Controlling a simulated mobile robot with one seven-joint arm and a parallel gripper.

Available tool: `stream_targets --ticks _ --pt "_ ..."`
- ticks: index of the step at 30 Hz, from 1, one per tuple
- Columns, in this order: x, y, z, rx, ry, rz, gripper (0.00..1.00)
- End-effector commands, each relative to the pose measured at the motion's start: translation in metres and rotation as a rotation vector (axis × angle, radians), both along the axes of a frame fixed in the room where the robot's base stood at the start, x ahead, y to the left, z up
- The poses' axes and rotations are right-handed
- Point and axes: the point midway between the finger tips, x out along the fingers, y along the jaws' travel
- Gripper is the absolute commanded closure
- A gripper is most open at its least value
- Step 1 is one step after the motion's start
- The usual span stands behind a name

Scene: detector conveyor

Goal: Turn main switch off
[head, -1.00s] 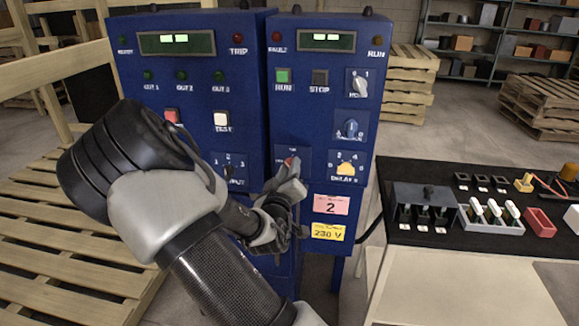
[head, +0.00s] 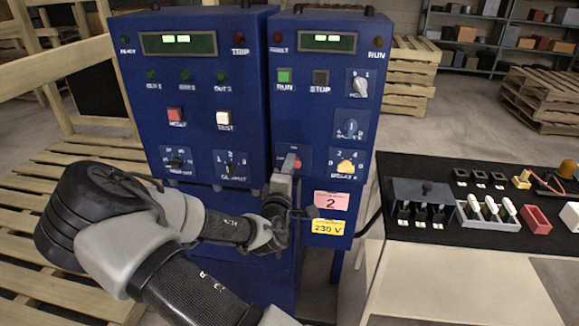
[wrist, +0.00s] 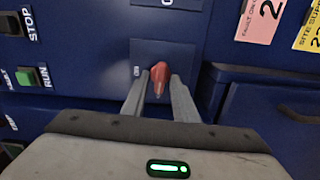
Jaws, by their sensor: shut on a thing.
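The main switch is a red rotary handle (wrist: 158,77) low on the right blue cabinet (head: 345,210). In the wrist view it sits between my two fingers. My gripper (wrist: 158,92) is shut on the handle. In the head view, my gripper (head: 289,168) covers part of the switch plate, and a bit of the red handle (head: 298,164) shows beside the fingertips. The plate's lettering is mostly too small or hidden to read.
A mode knob (head: 360,84), a blue knob (head: 350,128) and a yellow knob (head: 346,166) are close by on the same cabinet. The left cabinet (head: 195,90) stands beside it.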

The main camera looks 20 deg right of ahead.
Motion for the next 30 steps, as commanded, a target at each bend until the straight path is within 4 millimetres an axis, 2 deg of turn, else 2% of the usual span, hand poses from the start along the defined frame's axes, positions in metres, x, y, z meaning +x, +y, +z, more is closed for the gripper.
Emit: stream_targets --ticks 21,22,23,30 --pt "-0.0005 0.0000 -0.0012 -0.064 0.045 0.000 0.96" --pt "-0.0005 0.0000 -0.0012 -0.064 0.045 0.000 0.72" --pt "-0.0005 0.0000 -0.0012 -0.064 0.045 0.000 0.70" --pt "-0.0003 0.0001 -0.0009 -0.063 0.044 0.000 0.70"
